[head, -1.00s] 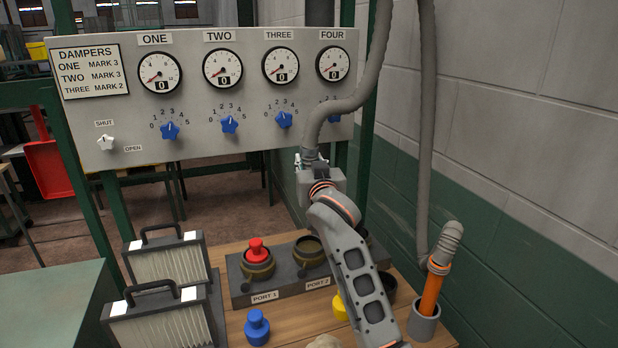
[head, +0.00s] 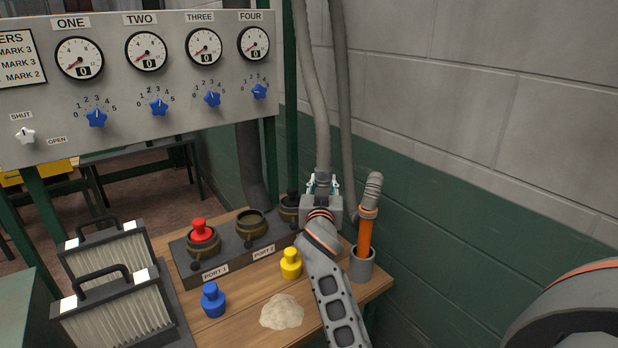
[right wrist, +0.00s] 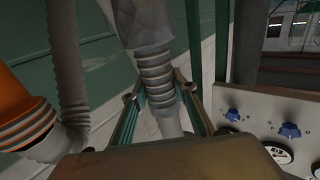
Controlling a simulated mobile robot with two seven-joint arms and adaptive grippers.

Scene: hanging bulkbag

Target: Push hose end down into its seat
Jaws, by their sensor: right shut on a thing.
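My right gripper (head: 322,187) is shut on the grey ribbed hose (head: 315,100), near its lower end, above the back right of the workbench. In the right wrist view, the hose's ribbed cuff (right wrist: 158,75) sits between the two fingers (right wrist: 160,108). The hose end below the fingers is hidden by the gripper in the head view. The dark port block (head: 220,250) stands to the left, with a red plug (head: 199,230) in port 1 and port 2 (head: 250,223) open. A third port (head: 289,208) is partly hidden. My left gripper is not in view.
A second hose with an orange end (head: 365,238) stands in a grey cup (head: 362,264) right of my arm. Yellow (head: 290,264) and blue (head: 213,300) plugs, a pale heap (head: 282,312) and filters (head: 112,310) are on the bench. The wall (head: 450,220) is close behind.

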